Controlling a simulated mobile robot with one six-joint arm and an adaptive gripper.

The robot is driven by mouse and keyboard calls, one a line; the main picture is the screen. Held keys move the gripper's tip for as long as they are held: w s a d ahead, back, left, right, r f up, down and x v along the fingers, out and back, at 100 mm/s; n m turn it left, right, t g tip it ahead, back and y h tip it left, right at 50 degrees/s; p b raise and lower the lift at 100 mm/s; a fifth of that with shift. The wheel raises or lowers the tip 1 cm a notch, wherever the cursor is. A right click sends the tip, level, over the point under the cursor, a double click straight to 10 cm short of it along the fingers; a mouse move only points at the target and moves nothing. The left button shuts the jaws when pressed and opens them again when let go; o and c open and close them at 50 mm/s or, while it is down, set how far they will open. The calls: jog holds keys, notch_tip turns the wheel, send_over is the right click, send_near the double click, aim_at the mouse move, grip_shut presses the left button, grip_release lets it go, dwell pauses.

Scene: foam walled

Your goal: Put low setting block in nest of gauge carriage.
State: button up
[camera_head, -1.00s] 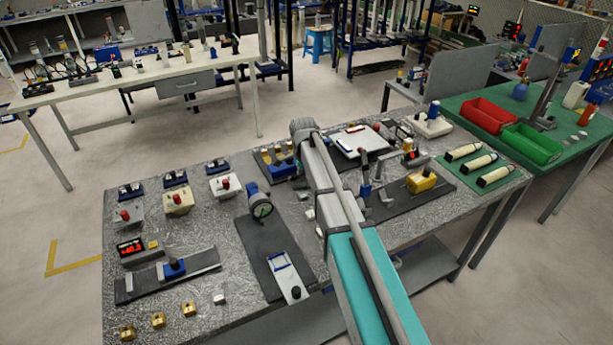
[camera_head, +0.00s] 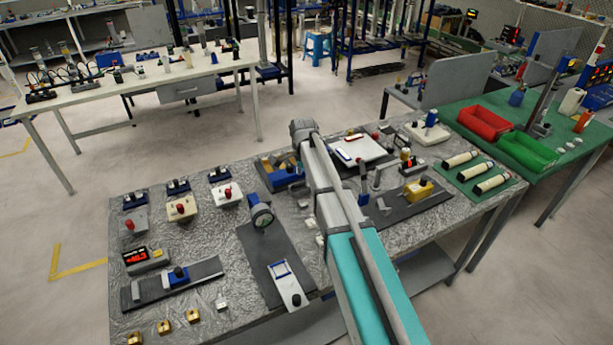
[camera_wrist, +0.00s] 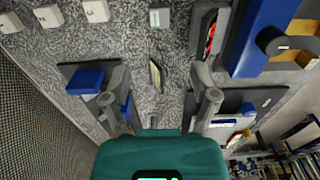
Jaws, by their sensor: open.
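My gripper (camera_wrist: 160,85) is open and points down at the mottled grey bench, with bare surface and a small pale piece (camera_wrist: 155,75) between its fingers. Several small light blocks (camera_wrist: 48,15) with dark marks lie at the wrist view's top left; I cannot tell which is the low setting block. In the head view my arm hides the gripper. Small pale blocks (camera_head: 310,222) lie left of the arm. A dial gauge (camera_head: 262,216) stands on a dark base plate with a white, blue-edged slide (camera_head: 287,282), possibly the gauge carriage. Its nest is not clear.
A dark rail with a blue slider (camera_head: 178,276) and a red-digit readout (camera_head: 143,258) are at left. Brass blocks (camera_head: 163,327) line the front edge. A yellow block (camera_head: 418,190) sits on a dark plate at right. Red (camera_head: 483,123) and green (camera_head: 528,150) bins stand beyond.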

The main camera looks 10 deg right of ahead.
dwell(0.3)
jog(key=s+d+n, duration=0.2)
jog(key=s+n, duration=0.5)
jog(key=s, duration=0.6)
jog(key=s+d+n, duration=0.3)
jog(key=s+n, duration=0.4)
jog(key=s, duration=0.6)
jog(key=shift+s+d, duration=0.15)
jog(key=shift+d, duration=0.2)
jog(key=shift+o, duration=0.5)
jog(key=w+a+n+t, duration=0.1)
jog(key=w+a+n, duration=0.1)
jog(key=w, duration=0.9)
jog(key=w+a+r+n+p, duration=0.1)
jog(key=w+a+n, duration=0.1)
jog(key=w, duration=1)
jog(key=shift+w+a+r+t+y, duration=0.15)
jog(key=shift+w+a+t+y, duration=0.2)
jog(key=shift+a, duration=0.3)
jog(key=shift+s, duration=0.1)
